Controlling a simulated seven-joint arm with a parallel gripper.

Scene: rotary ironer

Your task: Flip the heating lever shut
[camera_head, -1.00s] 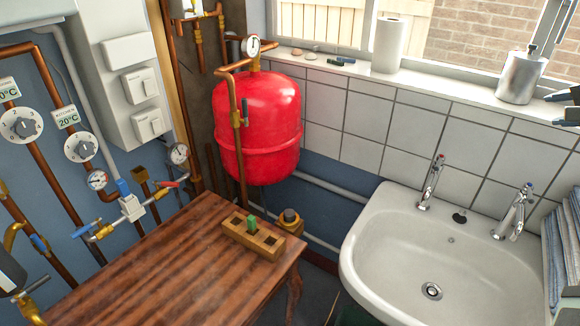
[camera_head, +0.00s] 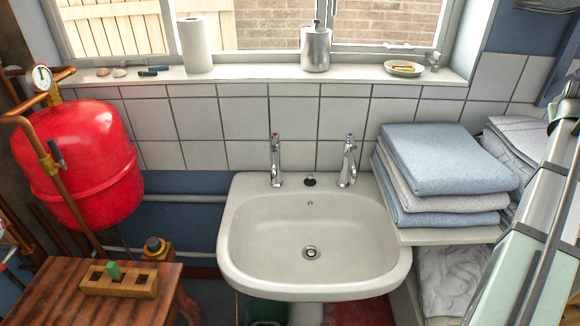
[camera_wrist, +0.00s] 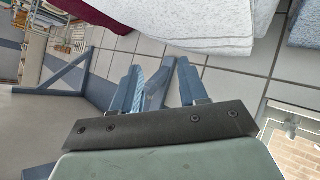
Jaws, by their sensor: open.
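A valve with a dark grey lever handle (camera_head: 55,152) sits on the copper pipe in front of the red tank (camera_head: 80,150), at the left of the head view. I cannot tell whether it is the heating lever.
A white sink (camera_head: 310,275) with two taps fills the middle. Folded towels (camera_head: 445,160) lie on a shelf at right, beside my arm. A wooden table (camera_head: 60,300) bearing a wooden block (camera_head: 120,284) stands at lower left. The windowsill (camera_head: 260,75) holds several small items.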

